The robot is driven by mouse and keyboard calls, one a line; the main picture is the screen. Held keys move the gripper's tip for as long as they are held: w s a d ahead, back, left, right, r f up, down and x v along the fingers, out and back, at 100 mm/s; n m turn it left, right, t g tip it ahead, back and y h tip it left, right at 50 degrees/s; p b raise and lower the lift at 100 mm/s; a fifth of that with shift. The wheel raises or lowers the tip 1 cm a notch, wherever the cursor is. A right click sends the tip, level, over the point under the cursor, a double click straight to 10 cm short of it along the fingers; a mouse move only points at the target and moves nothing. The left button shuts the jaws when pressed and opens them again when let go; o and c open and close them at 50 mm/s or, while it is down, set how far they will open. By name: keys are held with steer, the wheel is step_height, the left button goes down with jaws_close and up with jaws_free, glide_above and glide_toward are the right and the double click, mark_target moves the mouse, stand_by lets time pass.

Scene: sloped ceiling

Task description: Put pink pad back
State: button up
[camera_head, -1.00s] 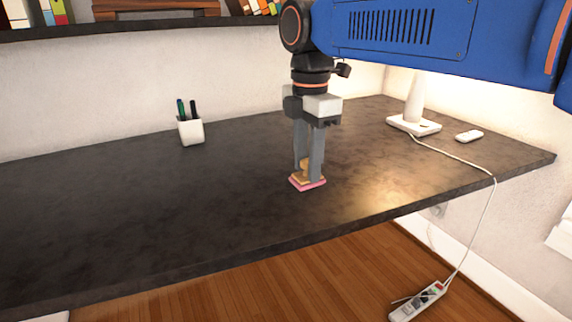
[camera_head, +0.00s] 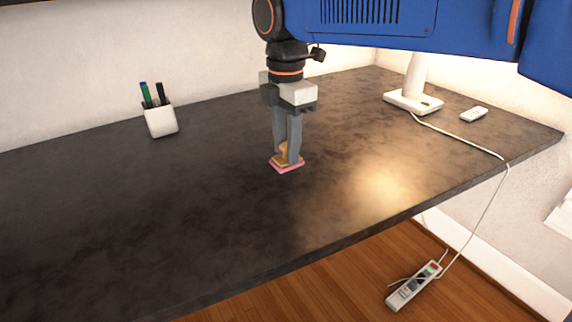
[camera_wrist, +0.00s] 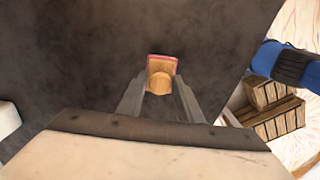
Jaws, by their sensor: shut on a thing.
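The pink pad (camera_head: 288,168) is a small block with a pink edge and a tan wooden top with a rounded knob. It is on or just above the dark desk, near the middle of the head view. My gripper (camera_head: 287,152) points down with its fingers shut on the knob of the pad. In the wrist view the pad (camera_wrist: 161,62) shows between the fingertips of my gripper (camera_wrist: 160,92), with its pink rim at the far edge. Its underside is hidden, so I cannot tell whether it touches the desk.
A white cup with pens (camera_head: 160,121) stands at the back left of the dark desk (camera_head: 150,210). A white lamp base (camera_head: 412,101) and a white remote (camera_head: 474,114) are at the right. A power strip (camera_head: 413,287) lies on the floor. The desk's left and front are clear.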

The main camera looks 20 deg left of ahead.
steer(key=shift+f, duration=2.4)
steer(key=shift+f, duration=0.1)
steer(key=o, duration=0.9)
steer(key=shift+o, duration=0.2)
step_height(320, 180, up, 12)
steer(key=shift+r, duration=0.1)
steer(key=shift+d, duration=0.1)
